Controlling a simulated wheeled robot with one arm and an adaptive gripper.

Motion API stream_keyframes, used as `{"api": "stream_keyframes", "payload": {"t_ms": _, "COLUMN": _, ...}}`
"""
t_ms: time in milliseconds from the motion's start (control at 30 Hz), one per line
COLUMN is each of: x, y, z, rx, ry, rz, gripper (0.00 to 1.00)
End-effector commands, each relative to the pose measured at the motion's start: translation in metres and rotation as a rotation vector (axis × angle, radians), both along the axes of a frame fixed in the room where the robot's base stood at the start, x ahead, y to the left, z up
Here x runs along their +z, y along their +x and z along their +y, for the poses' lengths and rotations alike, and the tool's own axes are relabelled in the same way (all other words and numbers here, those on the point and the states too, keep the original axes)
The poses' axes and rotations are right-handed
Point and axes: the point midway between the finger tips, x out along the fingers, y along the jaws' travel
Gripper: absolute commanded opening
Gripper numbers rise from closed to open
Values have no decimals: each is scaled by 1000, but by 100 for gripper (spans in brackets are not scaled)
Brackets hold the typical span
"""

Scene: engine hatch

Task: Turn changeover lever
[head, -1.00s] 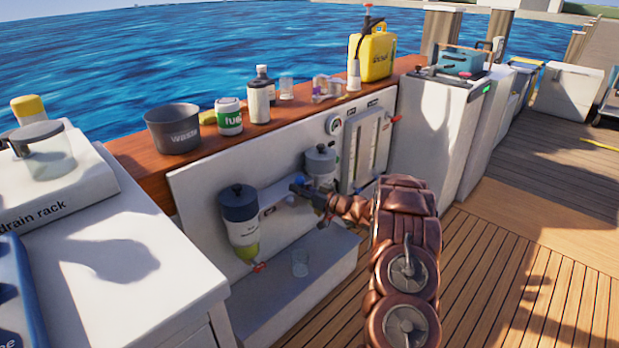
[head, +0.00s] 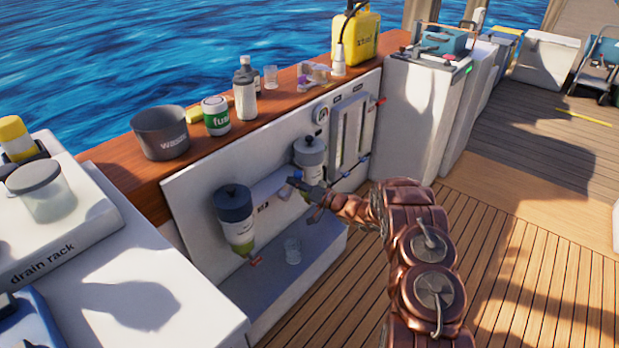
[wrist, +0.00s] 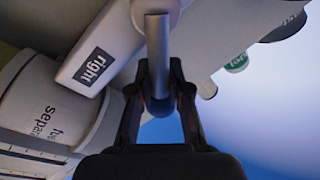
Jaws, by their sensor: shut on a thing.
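The changeover lever shows in the wrist view as a grey round handle (wrist: 158,45) with a dark rounded end. My gripper (wrist: 160,88) is shut on this handle, one finger on each side. In the head view my gripper (head: 308,190) is in front of the white panel, by the lower part of the right filter (head: 309,155). The left filter (head: 236,212) hangs to its left. The lever's pivot is hidden.
A clear cup (head: 292,250) stands on the ledge below the filters. A white counter (head: 150,290) is at left. Open deck (head: 530,270) lies to the right.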

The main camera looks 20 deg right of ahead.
Motion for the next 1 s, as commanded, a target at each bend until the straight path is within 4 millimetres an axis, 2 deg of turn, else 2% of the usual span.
{"api": "stream_keyframes", "payload": {"t_ms": 167, "x": -1, "y": 0, "z": 10, "rx": 16, "ry": 19, "rz": 12, "gripper": 0}}
{"api": "stream_keyframes", "payload": {"t_ms": 533, "x": -3, "y": 0, "z": 10, "rx": 16, "ry": 22, "rz": 15, "gripper": 0}}
{"api": "stream_keyframes", "payload": {"t_ms": 567, "x": -3, "y": 0, "z": 10, "rx": 16, "ry": 21, "rz": 15, "gripper": 20}}
{"api": "stream_keyframes", "payload": {"t_ms": 767, "x": -2, "y": 1, "z": 11, "rx": 17, "ry": 20, "rz": 13, "gripper": 41}}
{"api": "stream_keyframes", "payload": {"t_ms": 800, "x": -2, "y": 1, "z": 11, "rx": 17, "ry": 20, "rz": 13, "gripper": 43}}
{"api": "stream_keyframes", "payload": {"t_ms": 1000, "x": -2, "y": 1, "z": 11, "rx": 18, "ry": 20, "rz": 12, "gripper": 43}}
